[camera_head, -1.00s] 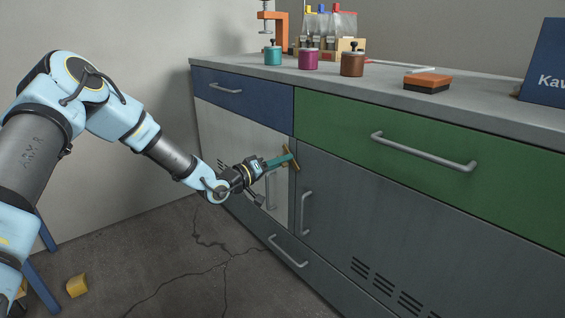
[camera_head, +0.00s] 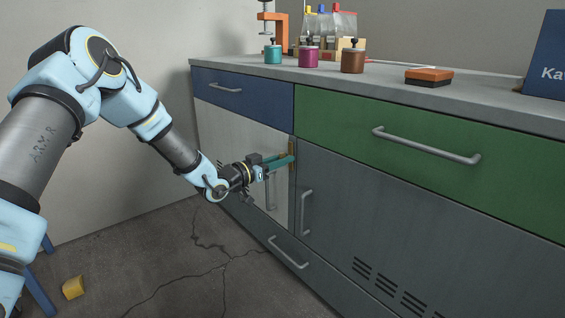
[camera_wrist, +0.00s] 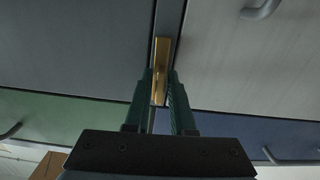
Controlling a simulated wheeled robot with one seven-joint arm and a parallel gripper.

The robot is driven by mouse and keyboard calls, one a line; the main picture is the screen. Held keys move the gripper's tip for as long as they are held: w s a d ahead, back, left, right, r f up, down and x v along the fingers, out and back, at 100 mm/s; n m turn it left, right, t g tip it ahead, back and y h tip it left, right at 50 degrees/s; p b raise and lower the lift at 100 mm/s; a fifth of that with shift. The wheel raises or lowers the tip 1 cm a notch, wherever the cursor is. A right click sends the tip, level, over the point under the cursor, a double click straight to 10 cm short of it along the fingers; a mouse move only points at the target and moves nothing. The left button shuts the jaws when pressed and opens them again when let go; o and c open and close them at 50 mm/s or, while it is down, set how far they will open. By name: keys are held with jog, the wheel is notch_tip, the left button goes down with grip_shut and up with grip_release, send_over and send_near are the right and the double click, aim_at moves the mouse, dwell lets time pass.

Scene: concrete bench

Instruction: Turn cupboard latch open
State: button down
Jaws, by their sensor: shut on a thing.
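The brass latch (camera_head: 292,149) sits at the seam between the white cupboard door (camera_head: 235,140) and the grey door (camera_head: 345,210), just under the drawers. Its bar now stands upright along the seam. In the wrist view the latch (camera_wrist: 161,65) runs lengthwise between the two green fingers. My gripper (camera_head: 290,160) is shut on the latch, with a fingertip on either side of it in the wrist view (camera_wrist: 161,84). The fingers hide part of the latch in the head view. Both doors look closed.
The white door's bar handle (camera_head: 270,190) hangs just below my gripper, and the grey door's handle (camera_head: 306,212) is to its right. The green drawer's handle (camera_head: 425,147) sticks out at upper right. A yellow block (camera_head: 73,287) lies on the floor. Floor before the doors is clear.

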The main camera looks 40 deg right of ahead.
jog(key=shift+m, duration=0.4)
jog(key=c, duration=0.9)
grip_release()
jog(key=shift+a, duration=0.1)
jog(key=a, duration=0.3)
jog(key=a+p, duration=0.1)
jog(key=a, duration=0.3)
jog(key=a+p, duration=0.1)
jog(key=a, duration=0.2)
jog(key=shift+w+a, duration=0.3)
